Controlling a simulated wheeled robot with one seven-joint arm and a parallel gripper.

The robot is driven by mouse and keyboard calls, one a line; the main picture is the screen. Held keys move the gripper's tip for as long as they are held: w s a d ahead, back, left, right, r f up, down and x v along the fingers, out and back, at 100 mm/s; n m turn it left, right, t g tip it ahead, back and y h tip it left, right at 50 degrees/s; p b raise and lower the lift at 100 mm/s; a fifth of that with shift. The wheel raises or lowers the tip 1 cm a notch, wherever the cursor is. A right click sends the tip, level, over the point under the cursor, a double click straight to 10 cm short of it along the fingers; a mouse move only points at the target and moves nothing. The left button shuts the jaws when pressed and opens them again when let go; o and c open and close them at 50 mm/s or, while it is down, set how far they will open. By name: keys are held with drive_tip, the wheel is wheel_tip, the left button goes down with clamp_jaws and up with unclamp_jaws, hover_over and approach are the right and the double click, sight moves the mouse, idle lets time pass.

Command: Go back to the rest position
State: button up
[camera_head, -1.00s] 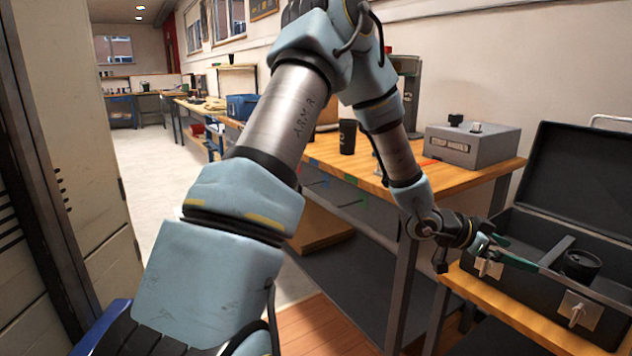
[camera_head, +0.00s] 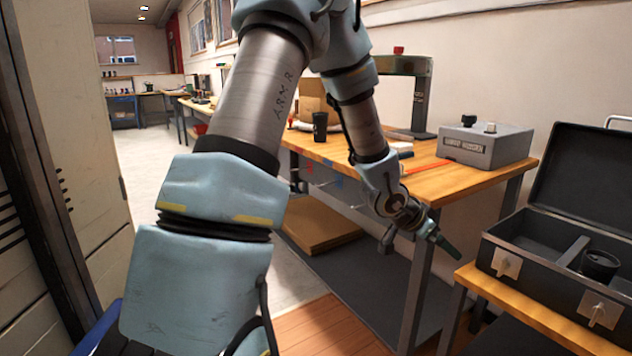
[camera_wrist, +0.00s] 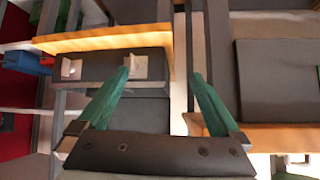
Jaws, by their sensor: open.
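My gripper (camera_head: 445,246) is at the end of my arm, left of the open black case and apart from it, in front of the workbench's lower side. In the wrist view, its two green fingers (camera_wrist: 160,95) stand apart with nothing between them. The black case (camera_head: 545,272) stands on a small wooden table with its lid raised. It holds a dark round object (camera_head: 600,265).
The wooden workbench (camera_head: 445,180) carries a grey box with knobs (camera_head: 486,146), a black cup (camera_head: 320,127) and a dark press-like stand (camera_head: 420,95). A small wooden table (camera_head: 530,312) is at the right. A tall cabinet (camera_head: 75,140) stands at the left. Open floor lies behind.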

drive_tip(key=a+r+n+t+y, duration=0.1)
drive_tip(key=a+n+y, duration=0.5)
drive_tip(key=a, duration=1.5)
drive_tip(key=s+a+r+n+g+y, duration=0.25)
drive_tip(key=s+a+n, duration=0.45)
drive_tip(key=s+a, duration=0.55)
wheel_tip(320, 180, up, 12)
drive_tip(key=w+p, duration=0.2)
drive_tip(key=p, duration=1)
drive_tip(key=shift+a+g+p, duration=0.3)
drive_tip(key=shift+a+g, duration=0.15)
